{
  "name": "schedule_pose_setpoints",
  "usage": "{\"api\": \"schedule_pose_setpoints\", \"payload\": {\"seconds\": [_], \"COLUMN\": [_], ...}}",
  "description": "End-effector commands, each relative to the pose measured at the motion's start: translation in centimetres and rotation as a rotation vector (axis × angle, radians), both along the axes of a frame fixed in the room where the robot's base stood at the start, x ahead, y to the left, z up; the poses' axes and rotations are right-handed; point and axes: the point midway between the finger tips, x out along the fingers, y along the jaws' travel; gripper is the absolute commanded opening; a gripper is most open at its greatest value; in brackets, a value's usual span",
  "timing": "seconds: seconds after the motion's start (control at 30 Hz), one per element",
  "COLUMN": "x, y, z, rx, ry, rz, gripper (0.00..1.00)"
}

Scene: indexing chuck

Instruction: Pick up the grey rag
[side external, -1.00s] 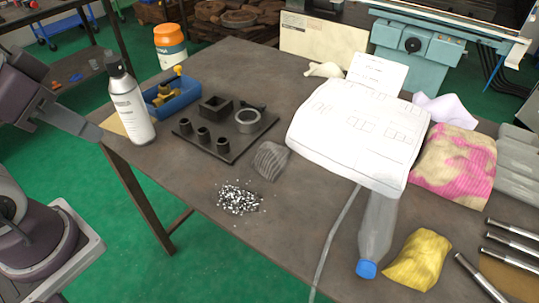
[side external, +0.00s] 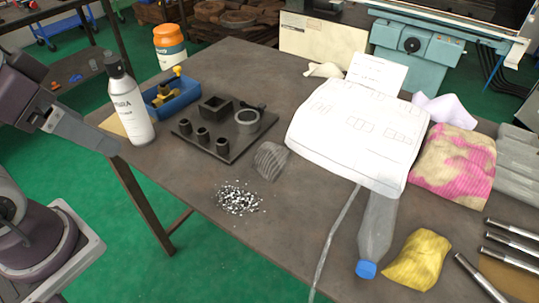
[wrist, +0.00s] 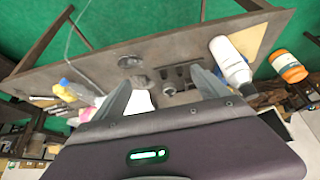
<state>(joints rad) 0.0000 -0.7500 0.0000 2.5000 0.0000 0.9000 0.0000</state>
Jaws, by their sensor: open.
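The grey rag (side external: 270,160) is a small crumpled ribbed cloth on the bench, just right of the dark fixture plate (side external: 222,138) and behind a pile of metal chips (side external: 238,198). In the wrist view the rag (wrist: 140,82) lies beyond my left-hand finger, with the chips (wrist: 130,62) past it. My gripper (wrist: 160,77) is open and empty, with its fingers spread. In the side view my gripper (side external: 112,143) is at the left, beside the spray can (side external: 131,104) and well away from the rag. Only part of the fingers shows there.
A blue tray (side external: 176,100) and an orange-and-white tub (side external: 170,46) stand behind the can. Right of the rag are paper sheets (side external: 355,135), a clear bottle (side external: 377,230), a yellow rag (side external: 417,260), a pink-stained cloth (side external: 453,165) and metal rods (side external: 515,245).

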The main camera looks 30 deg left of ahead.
Motion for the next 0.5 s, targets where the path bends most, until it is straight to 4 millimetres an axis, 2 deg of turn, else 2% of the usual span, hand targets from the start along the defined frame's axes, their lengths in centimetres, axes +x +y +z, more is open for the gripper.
{"api": "schedule_pose_setpoints", "payload": {"seconds": [0.07,0.17,0.27,0.33,0.43,0.5], "x": [0.2,2.5,7.7,12.0,18.2,22.0], "y": [0.0,-0.3,-1.2,-2.4,-4.6,-6.4], "z": [0.1,1.1,2.1,1.7,-0.5,-3.3], "rx": [0.006,0.059,0.16,0.23,0.303,0.338], "ry": [0.003,0.044,0.124,0.185,0.261,0.307], "rz": [-0.008,-0.103,-0.323,-0.509,-0.776,-0.964], "gripper": [0.85,0.85,0.85,0.85,0.85,0.85]}}
